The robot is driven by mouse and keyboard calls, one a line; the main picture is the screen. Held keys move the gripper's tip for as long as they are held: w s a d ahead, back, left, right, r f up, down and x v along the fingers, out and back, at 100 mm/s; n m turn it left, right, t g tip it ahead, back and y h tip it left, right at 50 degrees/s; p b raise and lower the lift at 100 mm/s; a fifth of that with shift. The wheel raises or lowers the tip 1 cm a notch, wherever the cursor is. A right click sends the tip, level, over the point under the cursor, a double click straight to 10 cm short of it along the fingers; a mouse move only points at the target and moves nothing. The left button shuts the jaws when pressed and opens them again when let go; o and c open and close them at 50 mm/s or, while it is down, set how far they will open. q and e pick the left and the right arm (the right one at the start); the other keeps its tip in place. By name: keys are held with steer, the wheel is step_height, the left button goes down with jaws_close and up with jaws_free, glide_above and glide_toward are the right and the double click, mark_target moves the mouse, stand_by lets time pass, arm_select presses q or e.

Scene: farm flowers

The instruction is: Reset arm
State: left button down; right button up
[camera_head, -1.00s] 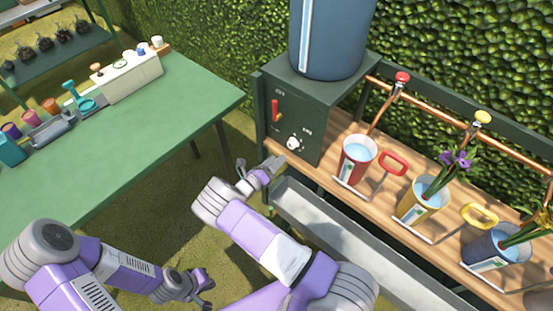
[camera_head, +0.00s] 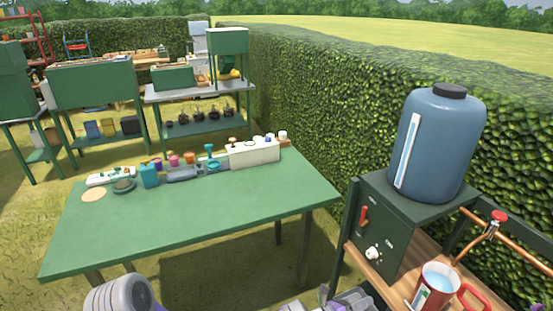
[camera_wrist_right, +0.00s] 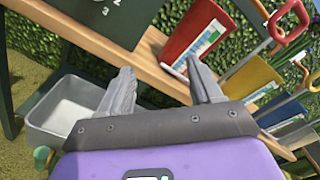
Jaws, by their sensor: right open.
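My right gripper (camera_head: 338,296) shows only in part at the bottom edge of the head view, below the dark green dispenser box. In the right wrist view its two grey fingers (camera_wrist_right: 160,70) stand apart with nothing between them. Beyond them is the wooden shelf (camera_wrist_right: 150,55) with a red bucket (camera_wrist_right: 195,35), a yellow bucket (camera_wrist_right: 250,78) and a blue bucket (camera_wrist_right: 284,110). The fingers look apart from these. Of my left arm only a grey and purple link shows at the bottom left of the head view; its gripper is out of frame.
A green table (camera_head: 190,210) with small pots and tools along its back edge stands left. A blue tank (camera_head: 440,145) sits on the dispenser box (camera_head: 385,225) at right. A grey trough (camera_wrist_right: 70,110) lies below the shelf. A hedge (camera_head: 330,110) runs behind.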

steer(key=s+f+m+g+y+p, duration=0.1)
steer(key=s+f+m+g+y, duration=0.4)
steer(key=s, duration=0.5)
steer(key=s+f+m+g+y, duration=0.3)
steer(key=s+f+m+g, duration=0.2)
steer(key=s+f, duration=0.35)
steer(key=s+a+m+g+y+p, duration=0.1)
steer(key=s+a+m+y, duration=0.8)
steer(key=s+a+m, duration=0.25)
steer(key=w+a+r+m+t+y+p, duration=0.1)
steer(key=w+a+r+m+t+y, duration=0.1)
steer(key=a+r+m, duration=0.4)
steer(key=r+m+t+y, duration=0.1)
steer(key=m+t, duration=0.1)
steer(key=m, duration=0.3)
steer(key=shift+a+y, duration=0.15)
steer(key=shift+y, duration=0.25)
arm_select(q)
steer(key=shift+r, duration=1.6)
arm_select(e)
steer(key=shift+w+r+m+t, duration=0.3)
steer(key=shift+m+t, duration=0.1)
steer(key=shift+m, duration=0.55)
steer(key=shift+c, duration=0.3)
